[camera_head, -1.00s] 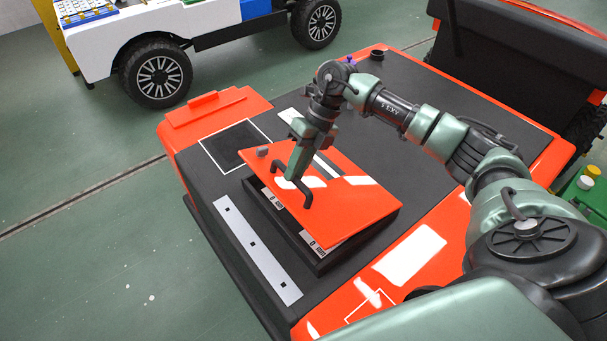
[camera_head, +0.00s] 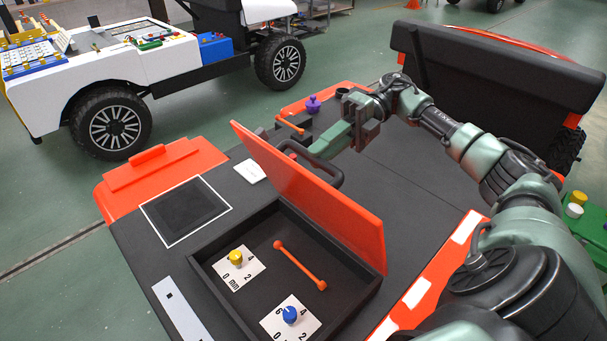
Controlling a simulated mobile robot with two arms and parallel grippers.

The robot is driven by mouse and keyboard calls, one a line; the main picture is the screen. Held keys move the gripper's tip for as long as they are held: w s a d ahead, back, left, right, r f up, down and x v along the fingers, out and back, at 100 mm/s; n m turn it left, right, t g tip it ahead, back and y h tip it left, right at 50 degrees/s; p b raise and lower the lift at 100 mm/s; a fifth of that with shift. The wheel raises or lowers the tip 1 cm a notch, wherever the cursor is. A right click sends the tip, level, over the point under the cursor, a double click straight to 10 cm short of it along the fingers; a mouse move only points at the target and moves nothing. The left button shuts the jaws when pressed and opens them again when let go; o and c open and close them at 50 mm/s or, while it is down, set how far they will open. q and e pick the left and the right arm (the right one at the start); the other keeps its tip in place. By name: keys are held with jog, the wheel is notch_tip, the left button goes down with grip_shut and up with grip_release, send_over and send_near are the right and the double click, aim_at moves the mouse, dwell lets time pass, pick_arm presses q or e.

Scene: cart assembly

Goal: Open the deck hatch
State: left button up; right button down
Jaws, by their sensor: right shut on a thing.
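The deck hatch is an orange lid (camera_head: 318,195) that stands steeply raised along the far side of a black box (camera_head: 215,265) in the dark deck. My right gripper (camera_head: 313,154) is behind the lid, shut on its dark bar handle (camera_head: 332,172). The lid partly hides the handle and fingertips. The open box shows a yellow knob (camera_head: 236,258) and a blue knob (camera_head: 290,315) on white scale cards, and an orange bar (camera_head: 299,265) with round ends between them. My left gripper is not in view.
A black square with a white outline (camera_head: 186,209) lies left of the box. A purple knob (camera_head: 313,104) and a small orange bar (camera_head: 289,124) are at the deck's far end. A white vehicle (camera_head: 150,60) stands beyond, across open green floor.

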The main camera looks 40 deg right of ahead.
jog(key=shift+y, duration=0.9)
jog(key=shift+w+d+r+b, duration=0.1)
jog(key=shift+d+b, duration=0.4)
jog(key=shift+d, duration=0.65)
jog(key=shift+w+d+r+b, duration=0.1)
jog(key=shift+d+b, duration=0.35)
jog(key=shift+d, duration=0.65)
jog(key=c, duration=1.4)
grip_release()
jog(key=shift+f, duration=0.1)
jog(key=shift+o, duration=0.2)
